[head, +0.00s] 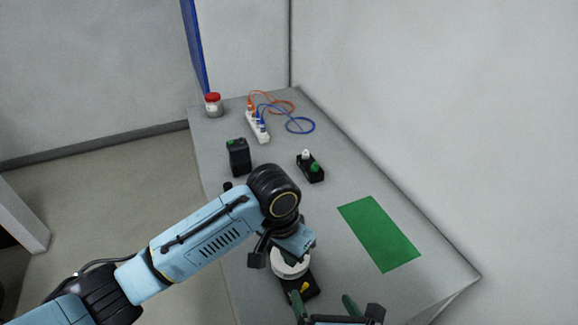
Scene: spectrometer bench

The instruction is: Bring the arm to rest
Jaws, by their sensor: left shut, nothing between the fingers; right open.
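My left arm reaches in from the left across the table (345,185). The arm's wrist hides some of that area. My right gripper (325,303) shows at the bottom edge, with its two green fingers apart and nothing between them. Most of the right arm is out of view.
A black box (238,157), a black holder (311,168), a power strip (257,127) with cables and a red-lidded jar (213,105) stand farther back. A green mat (379,233) lies bare at right.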

